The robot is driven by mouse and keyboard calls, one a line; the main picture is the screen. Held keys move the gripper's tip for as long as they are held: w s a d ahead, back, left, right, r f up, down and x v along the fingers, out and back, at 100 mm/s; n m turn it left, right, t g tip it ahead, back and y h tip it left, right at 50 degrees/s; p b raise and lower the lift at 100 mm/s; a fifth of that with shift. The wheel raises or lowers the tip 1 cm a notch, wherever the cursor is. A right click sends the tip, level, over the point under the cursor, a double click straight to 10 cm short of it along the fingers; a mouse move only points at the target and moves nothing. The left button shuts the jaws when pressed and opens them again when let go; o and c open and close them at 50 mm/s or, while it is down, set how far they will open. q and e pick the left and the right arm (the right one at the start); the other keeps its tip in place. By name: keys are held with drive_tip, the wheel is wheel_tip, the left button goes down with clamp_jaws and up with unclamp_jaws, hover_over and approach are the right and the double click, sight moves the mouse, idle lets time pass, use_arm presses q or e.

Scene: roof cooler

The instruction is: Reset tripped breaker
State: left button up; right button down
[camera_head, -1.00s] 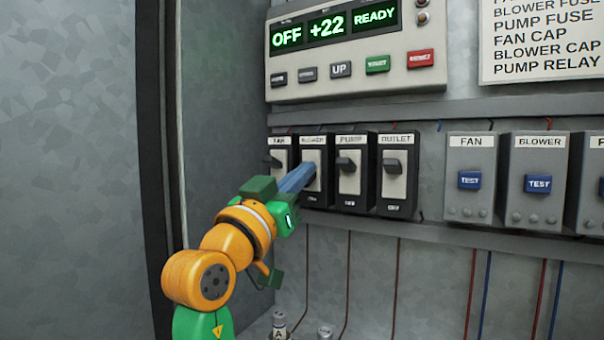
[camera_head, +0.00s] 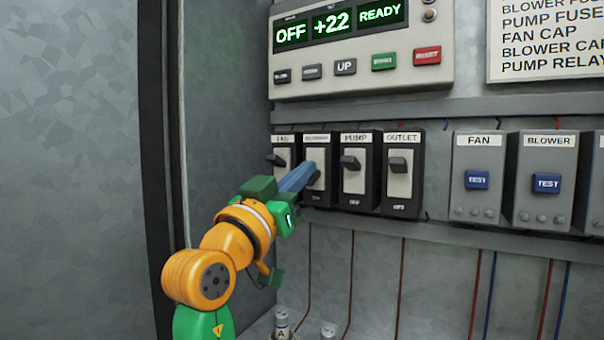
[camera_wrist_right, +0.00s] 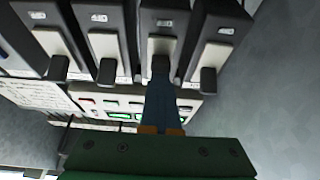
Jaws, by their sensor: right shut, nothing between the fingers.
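A row of black breakers with pale faces is on the panel: fan (camera_head: 282,150), blower (camera_head: 316,150), pump (camera_head: 355,185) and outlet (camera_head: 400,185). The fan, pump and outlet levers stick out at a similar height. My right gripper (camera_head: 311,174) is shut and empty, its blue fingers reaching to the blower breaker's lever, which they mostly hide in the head view. In the right wrist view, which is upside down, the fingertips (camera_wrist_right: 160,80) are at the blower lever (camera_wrist_right: 160,64). Contact is unclear. My left gripper is not in view.
A control box (camera_head: 362,50) above reads OFF, +22 and READY, with a row of buttons. Grey relay boxes with blue TEST buttons (camera_head: 477,180) are to the right. A cabinet wall (camera_head: 230,130) stands close left of the breakers. Wires hang below.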

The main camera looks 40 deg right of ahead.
drive_tip(key=shift+s, duration=0.1)
drive_tip(key=c, duration=0.7)
unclamp_jaws()
drive_tip(key=b+v, duration=0.4)
drive_tip(key=v, duration=0.3)
drive_tip(key=shift+a, duration=0.15)
